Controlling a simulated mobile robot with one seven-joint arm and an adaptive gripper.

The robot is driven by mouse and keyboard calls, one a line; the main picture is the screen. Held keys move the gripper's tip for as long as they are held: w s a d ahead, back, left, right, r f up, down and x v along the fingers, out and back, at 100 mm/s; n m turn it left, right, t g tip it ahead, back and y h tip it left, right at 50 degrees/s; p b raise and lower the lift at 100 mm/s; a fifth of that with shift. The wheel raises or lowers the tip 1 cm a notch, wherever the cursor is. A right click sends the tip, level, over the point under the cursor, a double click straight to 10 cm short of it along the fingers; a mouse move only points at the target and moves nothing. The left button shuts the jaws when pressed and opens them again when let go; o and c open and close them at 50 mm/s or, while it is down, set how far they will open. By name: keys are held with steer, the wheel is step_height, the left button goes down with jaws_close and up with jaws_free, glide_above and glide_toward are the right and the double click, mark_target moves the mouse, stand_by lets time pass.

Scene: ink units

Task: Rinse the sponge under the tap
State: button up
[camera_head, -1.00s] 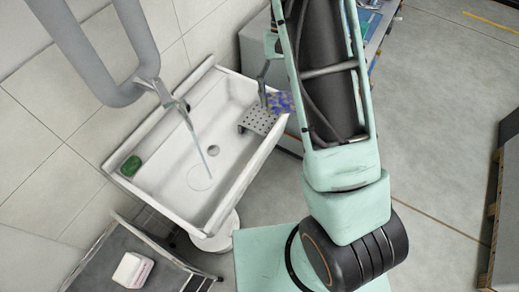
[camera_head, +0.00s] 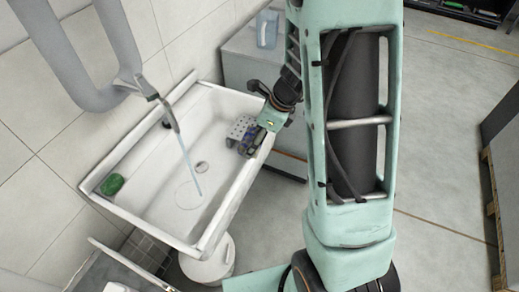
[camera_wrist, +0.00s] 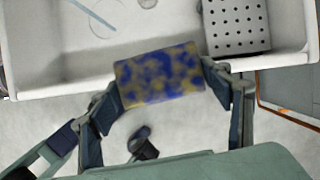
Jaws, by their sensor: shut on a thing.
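The sponge (camera_wrist: 160,74) is blue with yellowish patches. My gripper (camera_wrist: 172,80) is shut on it, one finger at each end. In the head view, my gripper (camera_head: 258,135) is over the sink's right rim beside the perforated rack, and the sponge (camera_head: 249,139) is partly covered by it. The tap (camera_head: 160,98) hangs over the white sink (camera_head: 140,160) from the left wall. Its water stream (camera_head: 187,153) runs into the basin, left of and apart from the sponge. In the wrist view the stream (camera_wrist: 94,14) shows at the upper left.
The perforated rack (camera_head: 238,127) sits at the sink's right side and is also in the wrist view (camera_wrist: 236,24). A green lump (camera_head: 111,185) lies at the sink's left corner. A bluish jug (camera_head: 267,28) stands on a grey cabinet (camera_head: 240,62). The middle basin is clear.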

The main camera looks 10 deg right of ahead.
steer(key=m, duration=0.1)
steer(key=d+f+m+t, duration=0.1)
steer(key=shift+s+f+m+h, duration=0.2)
steer(key=shift+m+h, duration=0.2)
steer(key=a+f, duration=0.2)
steer(key=a, duration=0.7)
steer(key=w+a+f, duration=0.1)
steer(key=a+f, duration=0.1)
steer(key=a, duration=0.6)
steer(key=shift+w+a+f+b, duration=0.2)
steer(key=shift+w+a+b, duration=0.05)
steer(key=shift+a+b, duration=0.15)
stand_by(2.0)
steer(key=d+b, duration=0.2)
steer(key=d, duration=0.6)
steer(key=shift+s, duration=0.35)
stand_by(0.8)
